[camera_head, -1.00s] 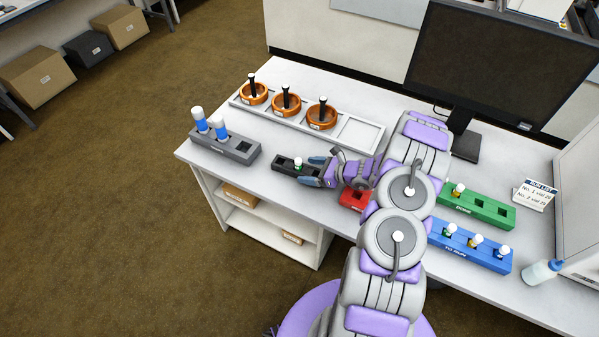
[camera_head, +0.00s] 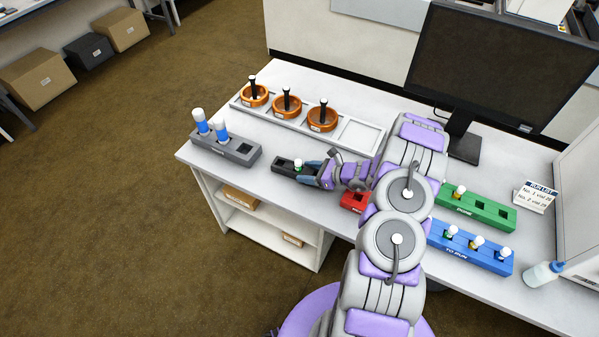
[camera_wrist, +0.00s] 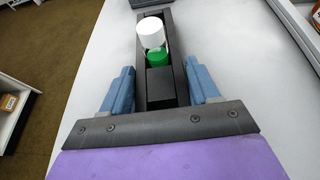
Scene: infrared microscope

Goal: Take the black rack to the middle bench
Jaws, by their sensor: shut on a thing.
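The black rack (camera_head: 284,165) lies on the white bench near its left edge, with a white-capped vial (camera_head: 298,164) in it. In the wrist view the rack (camera_wrist: 161,88) runs lengthwise away from me, and the vial's white cap (camera_wrist: 151,32) and green body (camera_wrist: 157,57) show. My gripper (camera_head: 313,173) is at the rack's right end. In the wrist view its two blue fingers (camera_wrist: 161,88) stand on either side of the rack, shut on it. Whether the rack is lifted clear of the bench I cannot tell.
A grey rack (camera_head: 240,151) with blue vials stands behind left. A tray with orange rings (camera_head: 322,127) is at the back. A red rack (camera_head: 354,201), green rack (camera_head: 490,213) and blue rack (camera_head: 480,252) are to the right. The monitor (camera_head: 490,65) stands behind.

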